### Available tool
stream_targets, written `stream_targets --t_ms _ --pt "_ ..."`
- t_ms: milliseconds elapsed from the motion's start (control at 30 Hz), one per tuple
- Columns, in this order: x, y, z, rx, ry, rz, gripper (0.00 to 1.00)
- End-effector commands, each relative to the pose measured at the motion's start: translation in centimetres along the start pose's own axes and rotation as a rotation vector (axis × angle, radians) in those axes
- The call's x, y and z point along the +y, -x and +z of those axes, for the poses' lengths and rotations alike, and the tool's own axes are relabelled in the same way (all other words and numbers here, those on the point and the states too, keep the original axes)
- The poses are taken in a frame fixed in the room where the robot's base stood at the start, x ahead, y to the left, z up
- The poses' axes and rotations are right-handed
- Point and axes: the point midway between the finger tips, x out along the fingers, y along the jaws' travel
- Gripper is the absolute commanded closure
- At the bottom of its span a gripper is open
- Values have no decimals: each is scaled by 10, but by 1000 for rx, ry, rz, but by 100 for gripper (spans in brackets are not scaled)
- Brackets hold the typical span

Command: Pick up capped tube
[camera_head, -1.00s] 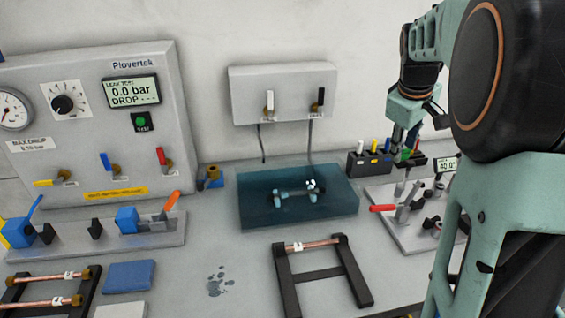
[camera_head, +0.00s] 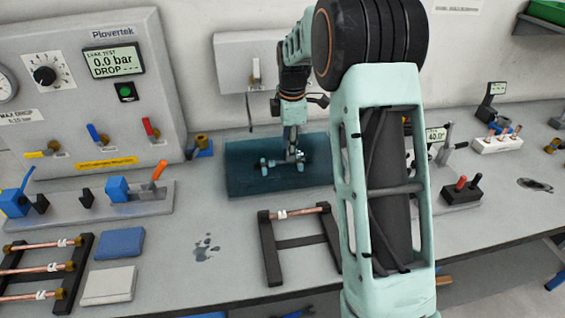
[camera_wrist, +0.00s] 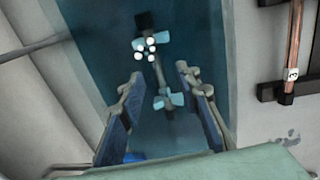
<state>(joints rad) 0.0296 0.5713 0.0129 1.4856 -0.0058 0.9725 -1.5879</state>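Copper tubes with brass ends and white tags (camera_head: 38,244) lie on a black rack (camera_head: 83,250) at the left. Another copper tube (camera_head: 302,211) with a white tag lies across the back of the middle black rack (camera_head: 270,250). Its tag end shows at the right of the wrist view (camera_wrist: 292,50). My gripper (camera_head: 293,152) is over the dark blue water tank (camera_head: 245,180), well apart from these tubes. In the wrist view its blue-padded fingers are spread and empty (camera_wrist: 158,76). A grey bar with light-blue clamps (camera_wrist: 163,100) shows between them; I see no copper tube on it.
A grey leak-test panel (camera_head: 100,110) stands at the back left. A clamp fixture with an orange handle (camera_head: 145,195) is before it. Blue (camera_head: 120,243) and grey (camera_head: 108,285) pads lie beside the left rack. A small puddle (camera_head: 206,248) lies on otherwise clear bench.

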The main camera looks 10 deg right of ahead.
Motion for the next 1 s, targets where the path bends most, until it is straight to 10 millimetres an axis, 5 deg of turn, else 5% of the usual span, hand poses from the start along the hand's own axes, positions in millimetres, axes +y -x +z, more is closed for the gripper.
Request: stream_targets --t_ms 333,633,900,1000 --pt "4 -46 -2 0 -1 -3 69" --pt "4 -51 -2 0 0 0 69" --pt "4 -51 -2 0 -1 0 98" --pt "4 -51 -2 0 -1 0 100"
